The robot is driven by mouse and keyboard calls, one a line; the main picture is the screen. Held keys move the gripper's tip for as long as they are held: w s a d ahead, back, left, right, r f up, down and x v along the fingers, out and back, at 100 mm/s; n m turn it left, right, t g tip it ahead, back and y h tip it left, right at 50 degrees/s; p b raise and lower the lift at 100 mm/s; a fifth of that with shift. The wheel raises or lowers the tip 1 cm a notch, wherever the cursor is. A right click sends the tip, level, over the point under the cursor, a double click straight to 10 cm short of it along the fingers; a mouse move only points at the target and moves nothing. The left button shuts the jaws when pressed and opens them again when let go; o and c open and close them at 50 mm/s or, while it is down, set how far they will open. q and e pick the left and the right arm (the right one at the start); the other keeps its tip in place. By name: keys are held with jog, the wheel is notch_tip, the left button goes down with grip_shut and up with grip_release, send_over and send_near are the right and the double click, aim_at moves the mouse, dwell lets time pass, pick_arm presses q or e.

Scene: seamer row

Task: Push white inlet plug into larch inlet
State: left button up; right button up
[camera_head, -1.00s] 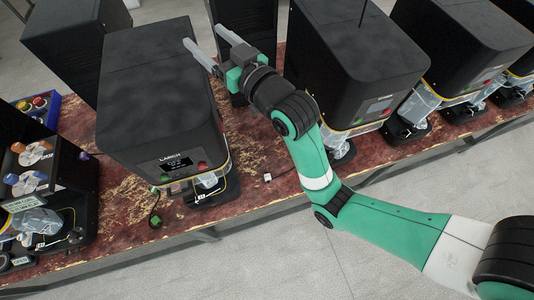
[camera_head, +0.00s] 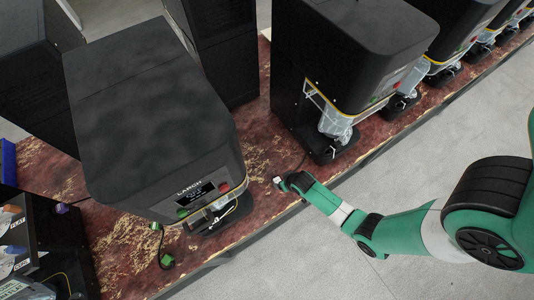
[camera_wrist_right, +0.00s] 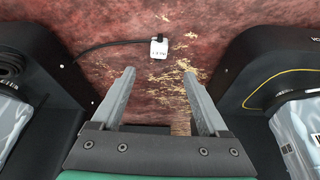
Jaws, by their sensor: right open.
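The white plug (camera_head: 277,180) lies on the red-brown bench between two machines, right of the black machine labelled LARCH (camera_head: 150,110). In the right wrist view the white plug (camera_wrist_right: 158,49) carries a small dark label, and a black cable runs left from it. My right gripper (camera_wrist_right: 160,78) is open and empty; the plug lies beyond its fingertips, roughly centred between them and apart from them. In the head view my right wrist is just right of the plug, and its fingers cannot be made out. The larch inlet is not visible. My left gripper is not in view.
A green plug (camera_head: 166,261) on a black cable lies in front of the LARCH machine. Another black machine (camera_head: 350,50) stands to the right, with more along the row. In the wrist view, dark machine bases flank my gripper on both sides. Bare bench surrounds the white plug.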

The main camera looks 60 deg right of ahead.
jog(key=shift+s+d+r, duration=0.1)
jog(key=shift+s, duration=0.1)
jog(key=b, duration=0.6)
send_over(277, 180)
jog(key=s+a, duration=0.2)
jog(key=s, duration=0.1)
jog(key=f, duration=0.5)
jog(key=shift+w+f, duration=0.2)
jog(key=shift+f, duration=0.2)
jog(key=shift+w+d+f, duration=0.1)
jog(key=shift+d+f, duration=0.05)
jog(key=shift+f, duration=0.05)
jog(key=shift+r, duration=0.2)
jog(key=b+x, duration=0.4)
jog(key=shift+w+f, duration=0.1)
jog(key=shift+f, duration=0.1)
jog(key=shift+w+d+f, duration=0.2)
jog(key=shift+w+f, duration=0.05)
jog(key=shift+f, duration=0.15)
jog(key=shift+r, duration=0.1)
